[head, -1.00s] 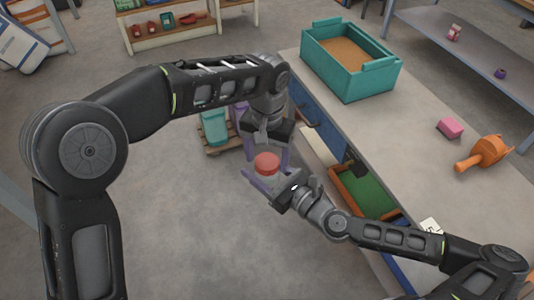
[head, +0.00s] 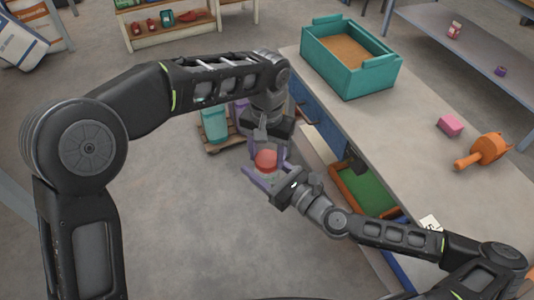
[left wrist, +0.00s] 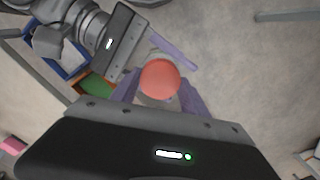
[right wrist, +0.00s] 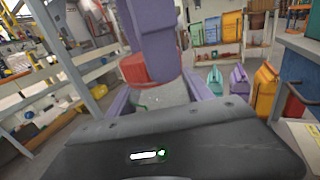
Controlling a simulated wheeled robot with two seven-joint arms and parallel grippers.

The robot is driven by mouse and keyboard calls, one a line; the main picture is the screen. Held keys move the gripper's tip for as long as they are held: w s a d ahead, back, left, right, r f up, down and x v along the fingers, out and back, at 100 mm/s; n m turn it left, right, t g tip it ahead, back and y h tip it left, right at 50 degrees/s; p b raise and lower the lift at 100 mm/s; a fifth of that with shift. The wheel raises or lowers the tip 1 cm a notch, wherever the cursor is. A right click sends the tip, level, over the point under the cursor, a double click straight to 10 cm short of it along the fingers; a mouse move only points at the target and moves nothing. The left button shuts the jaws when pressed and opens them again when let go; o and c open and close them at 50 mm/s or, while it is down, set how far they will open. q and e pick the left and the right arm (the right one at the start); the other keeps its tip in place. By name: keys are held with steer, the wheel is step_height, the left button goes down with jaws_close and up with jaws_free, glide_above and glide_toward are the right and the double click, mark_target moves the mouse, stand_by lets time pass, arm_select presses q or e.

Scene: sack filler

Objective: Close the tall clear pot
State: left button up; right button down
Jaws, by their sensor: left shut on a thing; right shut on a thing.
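The tall clear pot (right wrist: 168,95) stands between the purple fingers of my right gripper (right wrist: 163,103), which is shut on it from the side. Its red lid (left wrist: 160,80) is at the pot's top, round and seen from above in the left wrist view. My left gripper (head: 267,150) points down from above, its purple fingers on both sides of the lid and shut on it. The lid also shows in the head view (head: 265,161). In the right wrist view a left finger covers part of it. I cannot tell whether the lid is fully seated or turned tight.
The workbench (head: 420,130) at right carries a teal sand box (head: 350,82), a pink block (head: 450,126) and an orange scoop-like tool (head: 485,152). Teal and purple containers (head: 214,125) stand on a pallet behind my left gripper. Open floor lies at left.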

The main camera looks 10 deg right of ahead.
arm_select(q)
steer(key=o, duration=1.6)
steer(key=shift+o, duration=0.2)
step_height(320, 180, up, 8)
steer(key=shift+f, duration=0.25)
